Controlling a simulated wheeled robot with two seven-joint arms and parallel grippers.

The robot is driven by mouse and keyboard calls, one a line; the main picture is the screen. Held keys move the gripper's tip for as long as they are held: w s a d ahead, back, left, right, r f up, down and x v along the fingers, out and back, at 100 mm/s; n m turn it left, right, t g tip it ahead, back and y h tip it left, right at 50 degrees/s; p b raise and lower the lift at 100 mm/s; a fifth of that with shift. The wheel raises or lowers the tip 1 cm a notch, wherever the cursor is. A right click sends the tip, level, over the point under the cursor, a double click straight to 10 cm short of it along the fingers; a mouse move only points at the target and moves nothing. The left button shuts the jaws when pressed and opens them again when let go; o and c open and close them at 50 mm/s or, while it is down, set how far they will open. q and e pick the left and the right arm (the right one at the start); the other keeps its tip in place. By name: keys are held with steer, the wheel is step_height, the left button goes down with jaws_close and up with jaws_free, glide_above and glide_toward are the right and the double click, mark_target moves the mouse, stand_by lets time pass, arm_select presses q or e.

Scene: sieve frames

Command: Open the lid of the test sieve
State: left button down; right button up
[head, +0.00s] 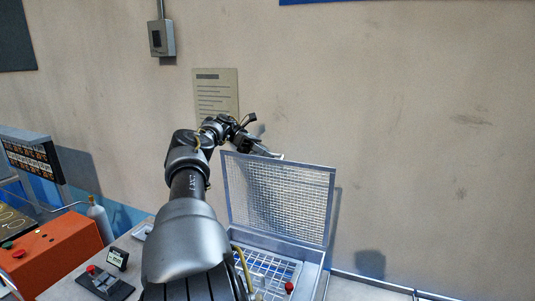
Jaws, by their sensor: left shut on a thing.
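The test sieve stands at the lower centre, with a grey metal frame (310,254) and a grid inside. Its lid (290,201), a grey-framed wire mesh panel, stands raised and roughly upright at the back of the sieve. My left gripper (266,151) is at the lid's top edge, left of its middle, and is shut on the lid there. The exact contact at the fingertips is small and partly hidden. My left arm covers the sieve's left side. My right gripper is not in view.
A red knob (289,287) shows at the sieve's front. An orange box (58,256) with buttons, a pale bottle (100,222) and a small black display (118,258) are at the left. The wall (420,120) stands close behind; space right of the lid is clear.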

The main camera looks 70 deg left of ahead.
arm_select(q)
steer(key=c, duration=1.5)
jaws_free()
steer(key=shift+o, duration=0.2)
steer(key=shift+r, duration=0.1)
steer(key=shift+r, duration=0.25)
step_height(320, 180, up, 2)
steer(key=shift+r+b, duration=0.1)
steer(key=shift+b, duration=0.4)
steer(key=d+r+b, duration=0.1)
steer(key=b, duration=0.1)
steer(key=s+d+r+b, duration=0.1)
steer(key=r+b, duration=0.1)
steer(key=b, duration=0.1)
steer(key=s+d+r+b, duration=0.1)
steer(key=d+r+b, duration=0.1)
steer(key=b, duration=0.1)
steer(key=shift+d, duration=0.1)
steer(key=s+d+r+b, duration=0.3)
steer(key=d+r+b, duration=0.2)
steer(key=d, duration=0.3)
steer(key=shift+s+d+b, duration=0.3)
steer(key=shift+s+b, duration=0.05)
steer(key=shift+b, duration=0.5)
